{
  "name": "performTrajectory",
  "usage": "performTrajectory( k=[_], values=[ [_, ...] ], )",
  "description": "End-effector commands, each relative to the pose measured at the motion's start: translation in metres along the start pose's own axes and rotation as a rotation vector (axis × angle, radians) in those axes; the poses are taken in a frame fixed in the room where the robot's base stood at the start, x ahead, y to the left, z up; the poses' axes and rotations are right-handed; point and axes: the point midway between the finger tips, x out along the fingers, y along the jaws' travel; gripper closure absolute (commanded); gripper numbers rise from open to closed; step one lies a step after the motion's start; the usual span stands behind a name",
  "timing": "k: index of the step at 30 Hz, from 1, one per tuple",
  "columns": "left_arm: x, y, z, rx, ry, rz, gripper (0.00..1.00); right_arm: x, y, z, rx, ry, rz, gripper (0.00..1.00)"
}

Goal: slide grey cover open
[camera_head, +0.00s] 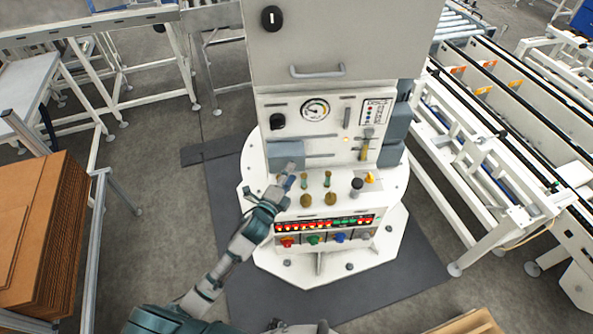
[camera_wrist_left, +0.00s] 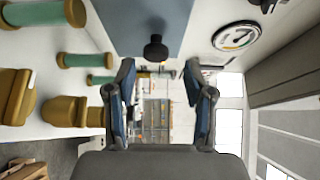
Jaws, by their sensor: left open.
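The grey cover (camera_head: 286,154) is a blue-grey plate on the left of the machine's front panel, below a black knob. In the left wrist view, a blue-grey surface, apparently the cover (camera_wrist_left: 135,18), fills the top middle, with a black knob (camera_wrist_left: 155,48) standing out from it. My left gripper (camera_head: 287,176) is at the cover's lower edge in the head view. In the wrist view its two fingers (camera_wrist_left: 160,92) are apart with nothing between them, and the black knob shows just beyond and above the fingertips. Contact cannot be told. My right gripper is not in view.
Below the cover, a console ledge carries brass-and-green levers (camera_head: 327,180), a black knob (camera_head: 357,183) and a row of lights (camera_head: 325,223). A round gauge (camera_head: 316,109) and yellow-handled slider (camera_head: 365,150) sit right of the cover. Cardboard (camera_head: 35,230) is stacked at left.

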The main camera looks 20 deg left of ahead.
Motion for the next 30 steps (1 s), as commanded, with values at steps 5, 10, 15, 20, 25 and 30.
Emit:
performTrajectory(
  k=[5,10,15,20,25,30],
  values=[
    [0.017,0.000,0.005,-0.006,0.000,-0.001,0.47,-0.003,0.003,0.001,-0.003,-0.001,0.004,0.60],
    [0.021,0.002,0.005,-0.005,0.000,0.001,0.47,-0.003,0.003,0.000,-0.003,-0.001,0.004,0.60],
    [0.022,0.001,0.001,-0.001,0.000,0.001,0.47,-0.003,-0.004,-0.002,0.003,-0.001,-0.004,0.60],
    [0.022,0.001,-0.003,0.003,0.000,0.002,0.87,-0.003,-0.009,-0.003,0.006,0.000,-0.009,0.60],
    [0.022,0.000,-0.002,0.002,0.001,-0.001,1.00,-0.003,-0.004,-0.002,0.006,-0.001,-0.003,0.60],
    [0.025,-0.001,-0.007,-0.004,0.002,-0.004,1.00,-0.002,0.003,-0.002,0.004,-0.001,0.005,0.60]
  ],
)
